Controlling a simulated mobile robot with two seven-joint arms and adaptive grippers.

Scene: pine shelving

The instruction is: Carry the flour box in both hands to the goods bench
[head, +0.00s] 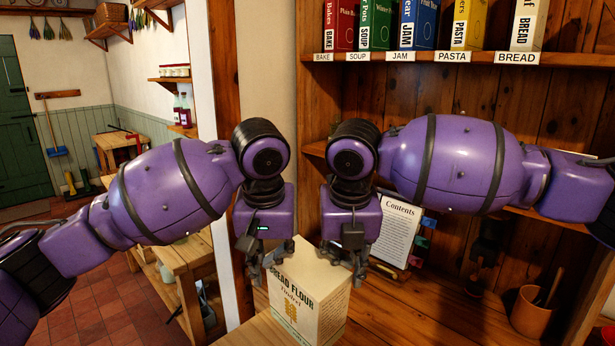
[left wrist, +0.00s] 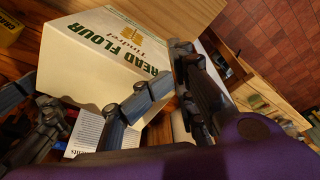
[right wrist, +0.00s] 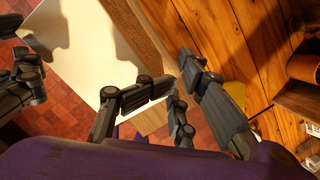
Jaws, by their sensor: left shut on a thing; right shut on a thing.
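The flour box (head: 308,296) is cream with green "Bread Flour" lettering. In the left wrist view the lettered face of the box (left wrist: 105,45) shows beside my left fingers (left wrist: 160,85). In the right wrist view a plain pale face of the box (right wrist: 85,50) lies by my right fingers (right wrist: 175,95). The exact finger contacts are partly hidden.
A Contents sheet (head: 398,228) leans behind the box. A brown pot (head: 530,312) stands at the right. Labelled books (head: 415,24) fill the shelf above. A wooden bench (head: 190,262) stands lower left; tiled floor (head: 100,310) lies open beyond.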

